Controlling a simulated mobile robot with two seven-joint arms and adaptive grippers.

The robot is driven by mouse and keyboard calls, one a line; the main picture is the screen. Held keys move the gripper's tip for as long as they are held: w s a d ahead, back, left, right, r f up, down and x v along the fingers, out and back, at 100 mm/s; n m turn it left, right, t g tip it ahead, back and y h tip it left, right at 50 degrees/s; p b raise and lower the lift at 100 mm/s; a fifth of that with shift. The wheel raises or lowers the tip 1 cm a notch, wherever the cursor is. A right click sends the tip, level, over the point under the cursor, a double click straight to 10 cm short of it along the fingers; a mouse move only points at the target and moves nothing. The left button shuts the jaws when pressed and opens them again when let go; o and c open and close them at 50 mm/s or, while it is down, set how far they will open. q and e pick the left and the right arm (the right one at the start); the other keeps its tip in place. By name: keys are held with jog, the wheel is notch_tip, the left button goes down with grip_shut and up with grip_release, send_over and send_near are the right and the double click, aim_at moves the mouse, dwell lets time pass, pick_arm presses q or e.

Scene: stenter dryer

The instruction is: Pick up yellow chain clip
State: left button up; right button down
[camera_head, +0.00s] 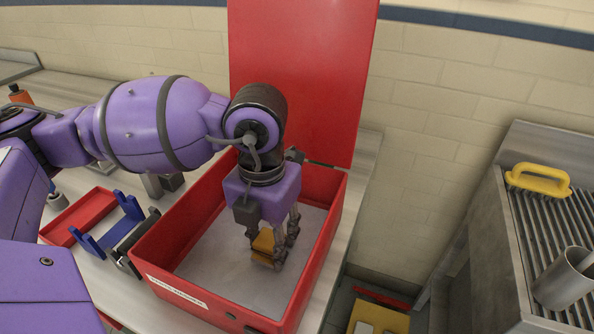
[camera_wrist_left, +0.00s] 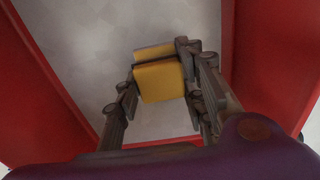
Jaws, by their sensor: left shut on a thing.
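The yellow chain clip (camera_head: 264,243) is a small block inside the open red box (camera_head: 161,266). My left gripper (camera_head: 268,250) reaches down into the box and is shut on the clip. In the left wrist view the clip (camera_wrist_left: 158,78) sits between the two fingers of the left gripper (camera_wrist_left: 160,88), above the box's pale floor. I cannot tell whether the clip touches the floor. The fingers hide part of the clip. My right gripper is in neither view.
The box's red lid (camera_head: 300,70) stands open behind the arm. Left of the box are a red tray (camera_head: 84,213) and a blue holder (camera_head: 118,226). At the right, a slatted metal bench (camera_head: 535,225) bears a yellow handled tool (camera_head: 538,180) and a metal cup (camera_head: 562,280).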

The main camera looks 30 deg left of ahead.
pick_arm(q)
jog(key=shift+c, duration=0.8)
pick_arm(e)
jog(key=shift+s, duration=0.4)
pick_arm(q)
jog(key=shift+r, duration=0.1)
